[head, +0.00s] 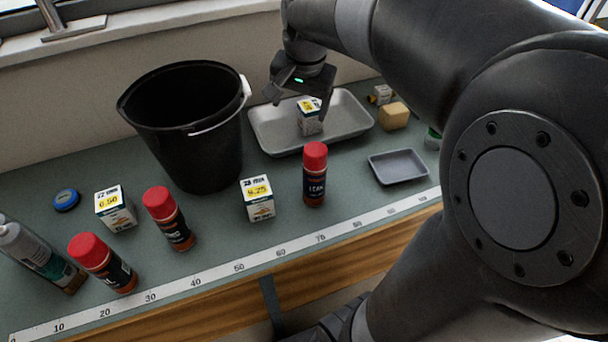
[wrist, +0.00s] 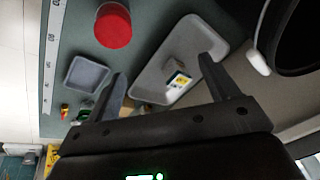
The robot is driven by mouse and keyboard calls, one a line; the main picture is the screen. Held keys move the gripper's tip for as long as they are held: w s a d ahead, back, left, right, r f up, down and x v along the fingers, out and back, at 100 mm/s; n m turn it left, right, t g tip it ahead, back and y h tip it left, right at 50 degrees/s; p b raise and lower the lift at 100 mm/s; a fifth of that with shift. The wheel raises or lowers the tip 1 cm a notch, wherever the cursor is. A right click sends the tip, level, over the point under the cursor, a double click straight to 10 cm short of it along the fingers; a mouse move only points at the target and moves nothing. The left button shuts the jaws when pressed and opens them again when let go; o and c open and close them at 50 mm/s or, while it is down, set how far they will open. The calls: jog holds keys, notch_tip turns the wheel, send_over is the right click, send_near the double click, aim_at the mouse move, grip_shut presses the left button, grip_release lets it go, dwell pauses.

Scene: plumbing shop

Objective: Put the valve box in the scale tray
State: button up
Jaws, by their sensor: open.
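A white box with a yellow label (head: 309,117), likely the valve box, stands inside the large pale grey tray (head: 262,137), right of the tray's middle. Two similar boxes, one marked 9.25 (head: 258,199) and one marked 6.50 (head: 115,209), stand on the bench outside the tray. My gripper (head: 299,102) is open, with its fingers just above the tray and close to the box in it. In the wrist view, the box (wrist: 179,84) shows in the tray (wrist: 150,76) between the two spread fingers (wrist: 162,67), gripped by neither.
A black bucket (head: 190,140) stands close left of the tray. A red-capped can (head: 315,175) stands in front, and a small grey tray (head: 398,167) lies to the right. A yellow block (head: 394,117) sits behind it. More red-capped cans stand front left.

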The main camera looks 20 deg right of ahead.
jog(key=s+a+f+n+t, duration=0.1)
jog(key=s+a+n, duration=0.2)
jog(key=s, duration=0.5)
jog(key=s+a+f+n+t, duration=0.1)
jog(key=s+a+n, duration=0.2)
jog(key=s, duration=0.6)
jog(key=shift+s+n, duration=0.15)
jog(key=shift+n, duration=0.95)
